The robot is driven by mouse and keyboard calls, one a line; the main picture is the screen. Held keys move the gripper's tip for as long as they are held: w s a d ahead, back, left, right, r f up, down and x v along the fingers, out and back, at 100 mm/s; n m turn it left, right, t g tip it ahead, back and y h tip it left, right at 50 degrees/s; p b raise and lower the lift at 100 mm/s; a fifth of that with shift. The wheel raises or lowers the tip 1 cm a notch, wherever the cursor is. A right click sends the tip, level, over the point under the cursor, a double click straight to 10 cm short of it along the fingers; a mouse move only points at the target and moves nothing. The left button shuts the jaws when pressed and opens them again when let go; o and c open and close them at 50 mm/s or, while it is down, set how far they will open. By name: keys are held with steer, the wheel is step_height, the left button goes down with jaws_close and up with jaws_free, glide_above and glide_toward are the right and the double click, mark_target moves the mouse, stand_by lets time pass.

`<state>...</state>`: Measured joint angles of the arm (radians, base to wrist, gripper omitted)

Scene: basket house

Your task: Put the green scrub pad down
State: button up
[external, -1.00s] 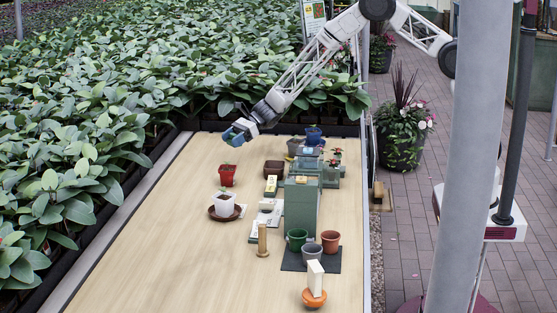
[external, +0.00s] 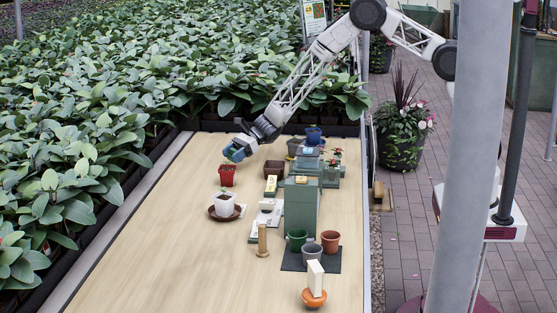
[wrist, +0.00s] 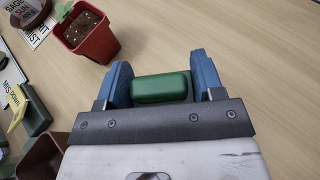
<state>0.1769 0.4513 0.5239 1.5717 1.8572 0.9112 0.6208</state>
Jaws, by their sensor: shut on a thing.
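In the wrist view the green scrub pad (wrist: 160,87) is a small rounded green block between the two blue fingers of my gripper (wrist: 158,80). My gripper is shut on it. In the external view my gripper (external: 236,152) hangs over the far part of the wooden table (external: 160,240), just behind and above the red pot. The pad itself is hard to make out there. I cannot tell from these views exactly how high the pad is above the table.
The red pot (external: 227,175) with a seedling stands close to my gripper; it also shows in the wrist view (wrist: 90,36). A brown square pot (external: 274,168), cards and green blocks are to the right. The table's left side is clear.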

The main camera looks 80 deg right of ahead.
steer(key=shift+f, duration=0.15)
steer(key=shift+f, duration=1.75)
steer(key=shift+f, duration=0.1)
steer(key=o, duration=0.9)
steer(key=shift+v, duration=0.8)
steer(key=v, duration=1)
steer(key=shift+s+d+r, duration=0.1)
steer(key=shift+d+r, duration=0.05)
steer(key=shift+r, duration=0.1)
